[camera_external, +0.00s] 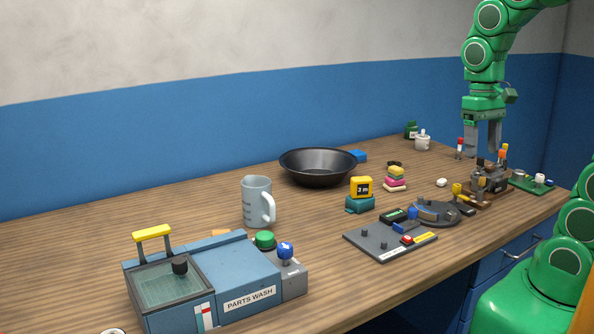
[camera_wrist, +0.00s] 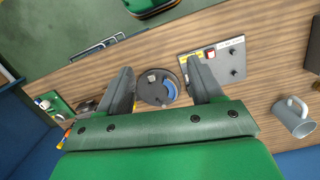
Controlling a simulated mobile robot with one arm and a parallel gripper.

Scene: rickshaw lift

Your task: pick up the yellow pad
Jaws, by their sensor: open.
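The yellow pad (camera_external: 396,170) appears to be the yellow layer in a small stack on the wooden table, in the external view. A dark piece lies on top of it, and pink and pale layers lie below it. My gripper (camera_external: 483,148) hangs fingers down above the table, to the right of the stack and apart from it. Its two fingers are apart with nothing between them. In the wrist view my gripper (camera_wrist: 160,68) is also open, over the table. I cannot make out the yellow pad in that view.
A yellow tape measure (camera_external: 360,187) sits on a teal block left of the stack. A black bowl (camera_external: 318,178) stands behind. A grey panel (camera_external: 376,247) and round fixture (camera_external: 436,214) lie in front. A clamp-like device (camera_external: 489,184) stands below my gripper.

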